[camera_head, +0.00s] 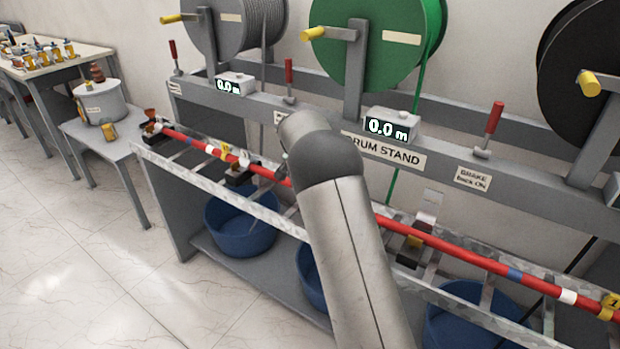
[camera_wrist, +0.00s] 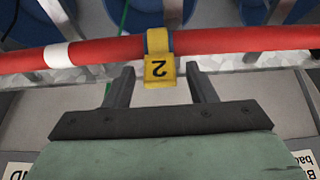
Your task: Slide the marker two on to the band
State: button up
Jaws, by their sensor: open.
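In the wrist view, the yellow marker two (camera_wrist: 159,70) straddles the red cable (camera_wrist: 240,41), with its tag toward my gripper and its digit upside down. Blue shows at the marker's upper part; I cannot tell whether that is a band on the cable. My gripper (camera_wrist: 158,75) is open, one finger on each side of the tag, with gaps on both sides. A white band (camera_wrist: 58,54) is on the cable left of the marker. In the head view, my arm hides the gripper. There the cable has a blue band (camera_head: 514,274) and a white band (camera_head: 567,297).
A yellow marker (camera_head: 609,307) is at the head view's right edge, and others (camera_head: 225,151) are at left. A metal rail (camera_head: 205,182) runs under the cable. Blue tubs (camera_head: 240,228) stand below. The drum stand (camera_head: 440,165) is behind. Floor at lower left is clear.

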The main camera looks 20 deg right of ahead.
jog(key=v, duration=1.7)
jog(key=shift+r, duration=0.15)
jog(key=shift+a, duration=0.15)
